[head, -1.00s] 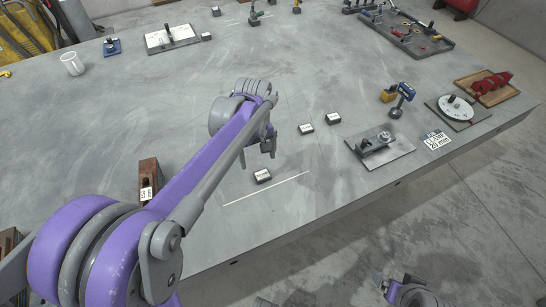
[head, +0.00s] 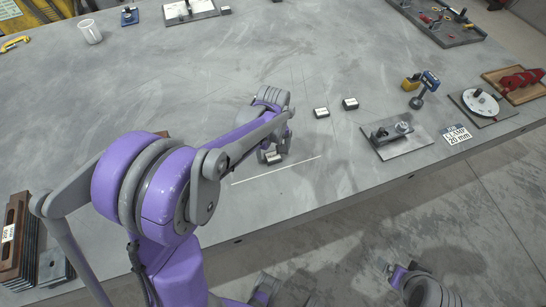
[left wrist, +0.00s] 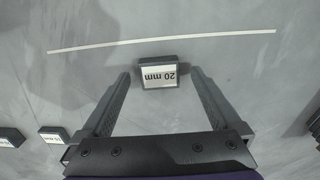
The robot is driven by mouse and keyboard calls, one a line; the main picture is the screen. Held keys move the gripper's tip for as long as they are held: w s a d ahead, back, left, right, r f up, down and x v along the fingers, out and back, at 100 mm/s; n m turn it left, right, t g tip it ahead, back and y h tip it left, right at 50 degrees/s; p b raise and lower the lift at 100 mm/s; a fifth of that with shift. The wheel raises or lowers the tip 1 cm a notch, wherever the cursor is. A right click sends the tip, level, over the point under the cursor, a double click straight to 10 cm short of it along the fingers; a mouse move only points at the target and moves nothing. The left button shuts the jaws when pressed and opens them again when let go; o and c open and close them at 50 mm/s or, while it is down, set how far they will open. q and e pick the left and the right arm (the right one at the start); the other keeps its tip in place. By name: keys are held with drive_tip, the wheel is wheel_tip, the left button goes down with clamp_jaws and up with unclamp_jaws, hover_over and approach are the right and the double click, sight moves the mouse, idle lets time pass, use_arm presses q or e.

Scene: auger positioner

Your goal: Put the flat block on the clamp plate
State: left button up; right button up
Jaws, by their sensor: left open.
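A small dark flat block with a white label (head: 272,158) lies on the table by a white line.
Brown bars (head: 18,235) are stacked at left.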

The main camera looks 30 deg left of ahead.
use_arm(q)
drive_tip(key=shift+f, duration=0.4)
drive_tip(key=shift+c, duration=0.3)
clamp_jaws()
